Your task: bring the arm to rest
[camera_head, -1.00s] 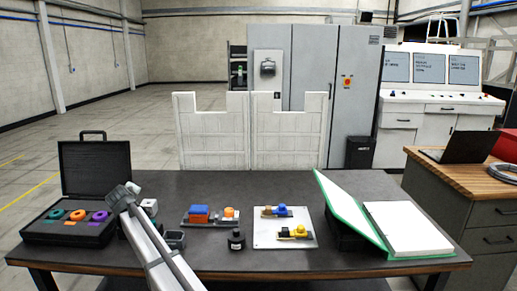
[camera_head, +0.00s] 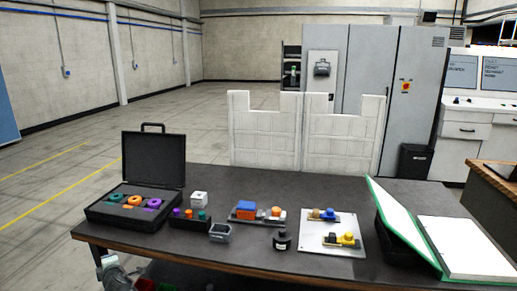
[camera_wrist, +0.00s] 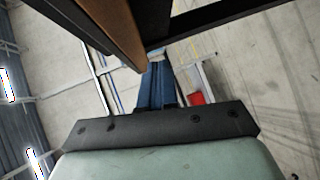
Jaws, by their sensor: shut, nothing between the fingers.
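My gripper (camera_wrist: 158,86) shows in the wrist view as two blue-grey fingers side by side, closed together with nothing between them. The table's brown edge (camera_wrist: 112,25) crosses the top of that view, close to the fingers. In the head view, a grey part of my arm (camera_head: 115,272) is low at the left, in front of the table's front edge and below its top. The fingers cannot be made out there.
Floor left of the table is clear.

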